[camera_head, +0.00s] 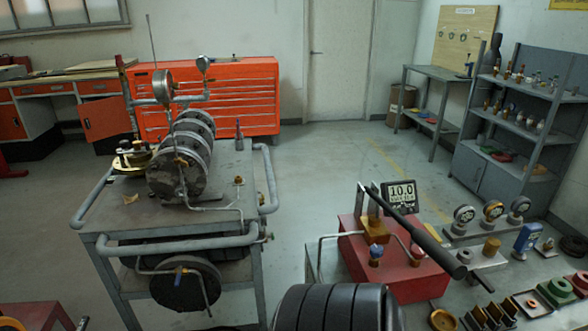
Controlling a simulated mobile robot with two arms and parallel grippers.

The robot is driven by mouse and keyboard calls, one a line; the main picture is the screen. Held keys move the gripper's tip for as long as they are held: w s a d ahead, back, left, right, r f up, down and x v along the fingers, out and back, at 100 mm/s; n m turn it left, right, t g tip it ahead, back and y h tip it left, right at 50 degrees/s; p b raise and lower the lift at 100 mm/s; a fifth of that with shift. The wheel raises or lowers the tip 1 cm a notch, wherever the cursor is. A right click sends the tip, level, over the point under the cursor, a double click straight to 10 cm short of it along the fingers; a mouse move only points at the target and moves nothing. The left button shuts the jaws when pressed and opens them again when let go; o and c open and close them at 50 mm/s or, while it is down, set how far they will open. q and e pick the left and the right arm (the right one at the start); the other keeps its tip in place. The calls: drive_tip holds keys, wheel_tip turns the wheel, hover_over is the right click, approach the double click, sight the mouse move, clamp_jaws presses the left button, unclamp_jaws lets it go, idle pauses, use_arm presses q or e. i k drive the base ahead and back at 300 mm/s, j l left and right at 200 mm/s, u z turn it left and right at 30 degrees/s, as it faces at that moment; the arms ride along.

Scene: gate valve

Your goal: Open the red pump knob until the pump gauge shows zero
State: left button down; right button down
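A red hand pump (415,275) sits at the lower right with a long dark lever (415,230) slanting over it. A small reddish knob (417,250) stands on the pump's right side, partly under the lever. A blue-capped fitting (376,252) stands on its left side, under a brass block (375,230). I cannot tell the knob's turn position. Neither of my grippers shows in this view.
A grey cart (170,238) with a metal cylinder assembly (180,170) stands to the left. A black ribbed cylinder (335,308) fills the bottom middle. Gauges and fittings (493,211) crowd the right. Open floor (325,165) lies behind, before a red tool cabinet (240,90).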

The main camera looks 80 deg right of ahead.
sight(415, 251)
drive_tip(key=z, duration=3.25)
